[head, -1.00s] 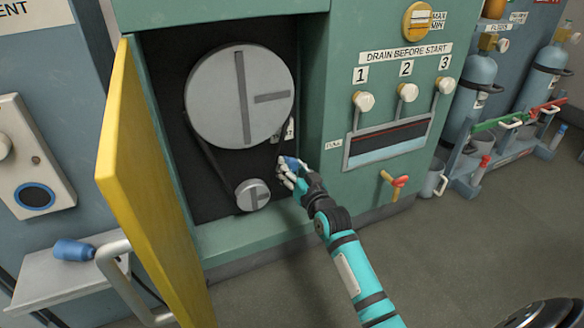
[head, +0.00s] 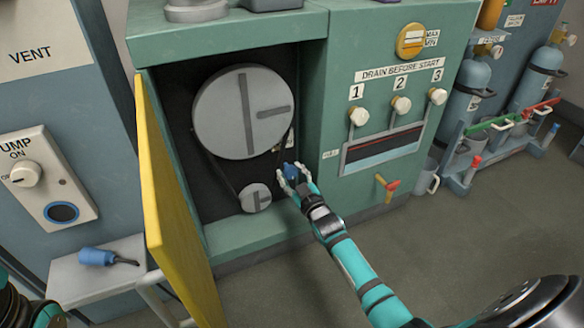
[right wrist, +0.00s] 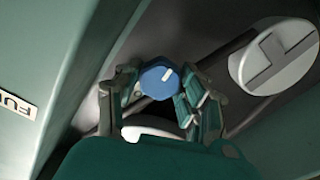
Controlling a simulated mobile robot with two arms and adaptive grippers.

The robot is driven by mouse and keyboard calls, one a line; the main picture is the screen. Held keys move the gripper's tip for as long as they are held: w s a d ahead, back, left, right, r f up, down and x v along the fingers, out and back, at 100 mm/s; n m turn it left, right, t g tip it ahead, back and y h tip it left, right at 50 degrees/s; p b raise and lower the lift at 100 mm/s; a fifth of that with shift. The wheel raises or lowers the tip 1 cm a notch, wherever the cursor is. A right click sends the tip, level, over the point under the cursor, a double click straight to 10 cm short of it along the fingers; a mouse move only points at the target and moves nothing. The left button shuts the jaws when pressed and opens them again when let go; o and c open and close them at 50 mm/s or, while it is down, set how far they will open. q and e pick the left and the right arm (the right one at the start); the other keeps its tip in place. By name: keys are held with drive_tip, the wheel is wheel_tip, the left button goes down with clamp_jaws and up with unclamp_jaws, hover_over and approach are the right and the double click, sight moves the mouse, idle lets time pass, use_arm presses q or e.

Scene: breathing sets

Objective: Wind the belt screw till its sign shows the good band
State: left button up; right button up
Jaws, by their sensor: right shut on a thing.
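The belt screw has a blue knob (head: 291,172) at the right side of the open cabinet bay, beside the belt. My right gripper (head: 288,178) is shut on this knob. In the right wrist view the knob (right wrist: 158,79) sits between the two fingers and has a white mark on its face. The belt runs around a large grey pulley (head: 243,112) and a small grey pulley (head: 256,198). A small pale sign near the belt is partly hidden, and I cannot read it. My left gripper is not in view; only part of my left arm shows at the lower left.
A yellow door (head: 178,215) stands open at the bay's left. A small grey shelf (head: 75,283) holds a blue-handled tool (head: 97,257). A panel with several white knobs, a gauge window (head: 383,150) and a red-handled valve (head: 388,186) is to the right. The floor in front is clear.

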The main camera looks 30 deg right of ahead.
drive_tip(key=shift+r+n+p, duration=0.1)
drive_tip(key=shift+n+p, duration=0.2)
drive_tip(key=shift+n, duration=0.2)
drive_tip(key=o, duration=1.2)
drive_tip(key=s, duration=1.2)
drive_tip(key=shift+a, duration=0.4)
